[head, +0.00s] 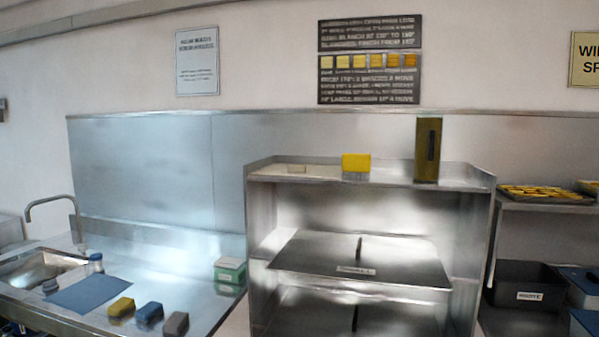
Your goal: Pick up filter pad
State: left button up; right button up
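No thing in the head view is clearly marked as the filter pad, and I cannot tell which it is. Three small blocks, a yellow one (121,307), a blue one (149,313) and a grey one (176,324), lie in a row on the steel counter. A yellow block with a grey base (356,163) sits on top of the steel shelf unit. A pale flat patch (299,168) shows on the unit's top, too faint to identify. Neither of my grippers is in view.
The steel counter (205,300) holds a sink (38,268), a blue mat (89,293) and a green-and-white box (229,271). A tall olive box (427,150) stands on the shelf unit (335,291). A tray of yellow pieces (545,194) and dark bins (525,283) are at right.

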aim_at(321, 171)
jog(key=i+j, duration=0.2)
jog(key=j, duration=0.15)
jog(key=i+j, duration=0.15)
jog(key=j, duration=0.2)
jog(key=i+j+z, duration=0.1)
jog(key=j, duration=0.25)
jog(key=i+j, duration=0.45)
jog(key=j, duration=0.25)
jog(key=i+j+z, duration=0.1)
jog(key=j, duration=0.25)
jog(key=i+j, duration=0.2)
jog(key=j, duration=0.15)
